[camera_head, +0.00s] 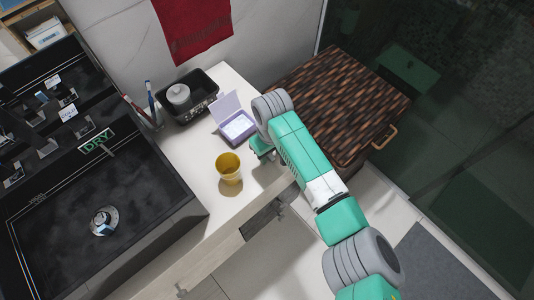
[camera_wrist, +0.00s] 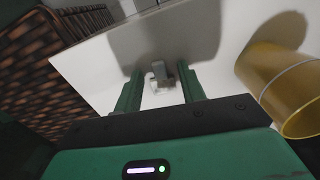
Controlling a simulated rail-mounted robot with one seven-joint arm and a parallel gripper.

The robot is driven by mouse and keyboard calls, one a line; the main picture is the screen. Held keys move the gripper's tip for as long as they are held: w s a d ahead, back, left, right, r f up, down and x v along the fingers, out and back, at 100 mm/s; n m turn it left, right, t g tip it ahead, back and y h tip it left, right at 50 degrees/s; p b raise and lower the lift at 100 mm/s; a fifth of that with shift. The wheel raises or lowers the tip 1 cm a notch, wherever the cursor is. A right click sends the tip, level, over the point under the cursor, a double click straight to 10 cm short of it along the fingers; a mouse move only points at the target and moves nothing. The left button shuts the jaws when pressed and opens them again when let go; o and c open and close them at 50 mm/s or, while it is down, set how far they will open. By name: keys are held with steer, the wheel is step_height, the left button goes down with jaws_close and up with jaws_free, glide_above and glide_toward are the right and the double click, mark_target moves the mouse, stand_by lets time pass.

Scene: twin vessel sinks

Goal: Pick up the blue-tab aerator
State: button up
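My gripper (camera_wrist: 160,69) is open, its two green fingers pointing at the white counter. A small grey piece with a pale base (camera_wrist: 161,77) shows between the fingertips in the wrist view. I cannot make out a blue tab on it, nor tell whether the fingers touch it. In the head view my gripper (camera_head: 262,148) is low over the counter (camera_head: 203,173), right of the yellow cup, and the small piece is hidden there. A round metal piece with a bluish part (camera_head: 104,220) lies in the near dark sink (camera_head: 60,215); I cannot tell if it is an aerator.
The yellow cup (camera_head: 229,168) stands close to my gripper and also shows in the wrist view (camera_wrist: 290,85). An open lilac box (camera_head: 237,126) and a black tray (camera_head: 190,98) stand behind. A brown woven hamper (camera_head: 335,95) is at right.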

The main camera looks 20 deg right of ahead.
steer(key=shift+w, duration=0.1)
steer(key=shift+c, duration=0.4)
jaws_close()
